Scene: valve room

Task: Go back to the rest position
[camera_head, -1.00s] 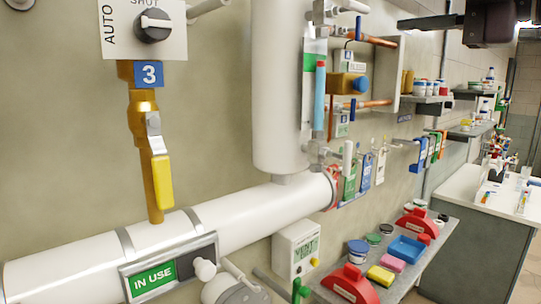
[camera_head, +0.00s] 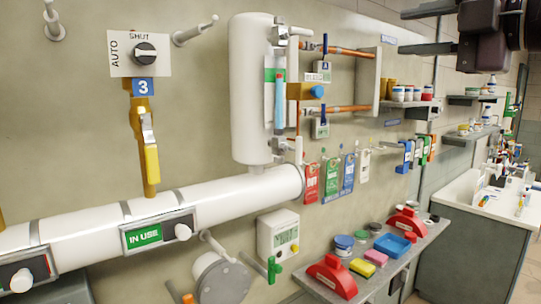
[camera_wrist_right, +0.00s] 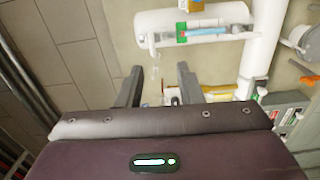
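My right gripper (camera_head: 403,31) is at the top right of the head view, with its dark body cut by the picture's edge. Its two fingers point left and are apart, with nothing between them. In the right wrist view, the fingers (camera_wrist_right: 158,80) also stand apart and empty, with the wall and white pipes beyond. My left gripper is not in view.
A white pipe (camera_head: 90,238) with an IN USE slider (camera_head: 143,237) runs along the wall below a yellow-handled valve (camera_head: 151,165). A white cylinder (camera_head: 250,90) stands beside copper pipes. A grey shelf (camera_head: 375,280) holds red lockout devices. A white-topped counter (camera_head: 455,198) is at right.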

